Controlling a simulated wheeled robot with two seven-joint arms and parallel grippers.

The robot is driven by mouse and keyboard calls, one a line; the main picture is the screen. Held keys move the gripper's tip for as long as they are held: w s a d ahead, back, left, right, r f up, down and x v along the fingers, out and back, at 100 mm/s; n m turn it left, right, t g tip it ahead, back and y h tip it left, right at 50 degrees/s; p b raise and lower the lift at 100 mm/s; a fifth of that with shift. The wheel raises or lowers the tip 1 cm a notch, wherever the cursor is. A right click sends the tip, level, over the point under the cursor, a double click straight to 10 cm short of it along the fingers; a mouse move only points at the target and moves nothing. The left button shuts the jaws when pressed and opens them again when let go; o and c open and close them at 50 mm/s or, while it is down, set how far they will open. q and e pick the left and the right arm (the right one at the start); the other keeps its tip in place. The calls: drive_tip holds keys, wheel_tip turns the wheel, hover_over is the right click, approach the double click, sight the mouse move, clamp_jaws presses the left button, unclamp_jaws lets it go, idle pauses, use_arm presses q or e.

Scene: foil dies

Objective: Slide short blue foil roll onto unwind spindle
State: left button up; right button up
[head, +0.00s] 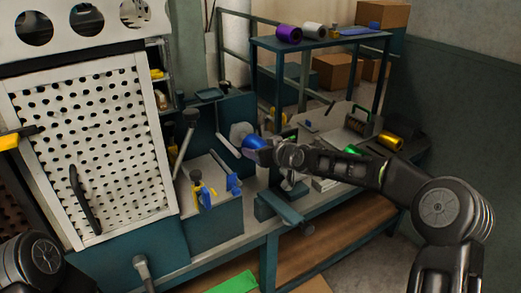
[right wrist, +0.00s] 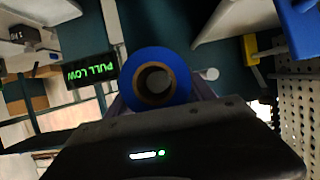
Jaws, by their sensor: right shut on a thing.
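The short blue foil roll (head: 253,143) is held at the end of my right arm, in front of the teal machine. My right gripper (head: 265,153) is shut on it. In the right wrist view the blue roll (right wrist: 156,80) shows end-on, with its brown core open and empty-looking. A pale flange (head: 240,130) with a grey rod (head: 228,146) beside it, likely the unwind spindle, is just left of the roll. The roll looks close to it but I cannot tell whether they touch. My left gripper is out of view; only part of that arm shows at lower left.
A purple roll (head: 289,33) and a white roll (head: 314,31) lie on the upper shelf. A gold roll (head: 390,141) lies at right. A white perforated panel (head: 95,135) stands at left. A display with green letters (right wrist: 91,72) is beside the roll in the right wrist view.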

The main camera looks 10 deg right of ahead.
sight(263, 144)
drive_tip(key=shift+w+a+p, duration=0.2)
drive_tip(key=shift+w+a, duration=0.1)
drive_tip(key=shift+w, duration=0.45)
drive_tip(key=shift+w+a+p, duration=0.2)
drive_tip(key=shift+w+a, duration=0.1)
drive_tip(key=shift+w, duration=0.45)
drive_tip(key=shift+w+a+p, duration=0.2)
drive_tip(key=shift+w+a, duration=0.1)
drive_tip(key=shift+w, duration=0.45)
drive_tip(key=o, duration=1.8)
drive_tip(key=shift+o, duration=0.2)
drive_tip(key=shift+s+d, duration=0.1)
drive_tip(key=shift+s, duration=0.1)
drive_tip(key=b+v, duration=0.2)
drive_tip(key=v, duration=0.4)
drive_tip(key=shift+s+d+r, duration=0.1)
drive_tip(key=shift+s+d, duration=0.05)
drive_tip(key=shift+s, duration=0.15)
drive_tip(key=shift+s+r, duration=0.2)
drive_tip(key=shift+s, duration=0.2)
